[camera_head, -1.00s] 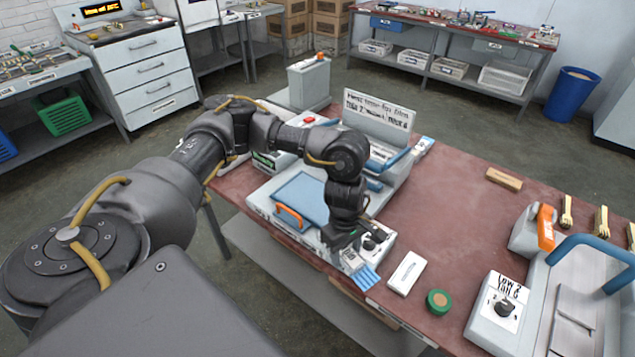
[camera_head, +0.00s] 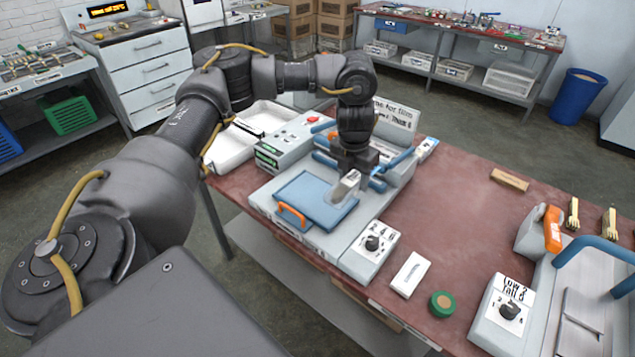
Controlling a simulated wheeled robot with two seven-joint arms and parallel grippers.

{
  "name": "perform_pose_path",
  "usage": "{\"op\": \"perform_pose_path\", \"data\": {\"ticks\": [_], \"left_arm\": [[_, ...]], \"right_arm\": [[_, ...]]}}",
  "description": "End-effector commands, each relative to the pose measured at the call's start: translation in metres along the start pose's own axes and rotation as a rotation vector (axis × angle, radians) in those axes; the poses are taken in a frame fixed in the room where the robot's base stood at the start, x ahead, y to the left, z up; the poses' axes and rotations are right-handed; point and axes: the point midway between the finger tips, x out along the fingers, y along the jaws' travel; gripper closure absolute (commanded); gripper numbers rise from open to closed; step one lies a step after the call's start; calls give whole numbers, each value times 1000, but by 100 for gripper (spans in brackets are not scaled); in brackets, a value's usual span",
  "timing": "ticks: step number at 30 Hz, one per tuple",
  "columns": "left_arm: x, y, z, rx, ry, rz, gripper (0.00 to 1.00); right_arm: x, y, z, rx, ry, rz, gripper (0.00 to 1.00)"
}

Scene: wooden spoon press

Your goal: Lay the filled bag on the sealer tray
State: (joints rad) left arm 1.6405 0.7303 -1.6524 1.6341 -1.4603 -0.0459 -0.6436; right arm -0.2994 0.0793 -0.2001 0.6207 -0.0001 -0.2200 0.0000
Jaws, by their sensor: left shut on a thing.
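The sealer (camera_head: 262,208) stands at the table's front left, with a flat blue tray (camera_head: 300,194) and an orange handle on its top. My left gripper (camera_head: 352,172) points down over the right rear part of the tray. It is shut on a small pale bag (camera_head: 343,189), whose lower end hangs at the tray's right side. I cannot tell whether the bag touches the tray. The gripper covers the bag's upper part, and its contents are not clear. My right gripper is not in view.
A dial box (camera_head: 369,249) sits at the sealer's front right. Beside it lie a white block (camera_head: 410,273) and a green round tin (camera_head: 442,303). A second machine (camera_head: 590,300) stands at right. The red tabletop (camera_head: 450,215) between is mostly clear.

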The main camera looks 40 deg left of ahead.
Motion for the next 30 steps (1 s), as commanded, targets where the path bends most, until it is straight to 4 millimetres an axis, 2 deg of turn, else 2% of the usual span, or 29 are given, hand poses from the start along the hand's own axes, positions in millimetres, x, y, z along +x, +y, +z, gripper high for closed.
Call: {"op": "perform_pose_path", "data": {"ticks": [10,15,20,29,30], "left_arm": [[41,82,15,-10,5,1,73],[77,107,18,-5,4,-1,73],[89,120,21,0,3,1,73],[101,129,22,0,3,1,73],[104,129,21,1,4,1,73]], "right_arm": [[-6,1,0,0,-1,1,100],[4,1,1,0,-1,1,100],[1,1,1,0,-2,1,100],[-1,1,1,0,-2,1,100],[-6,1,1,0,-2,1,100]]}}
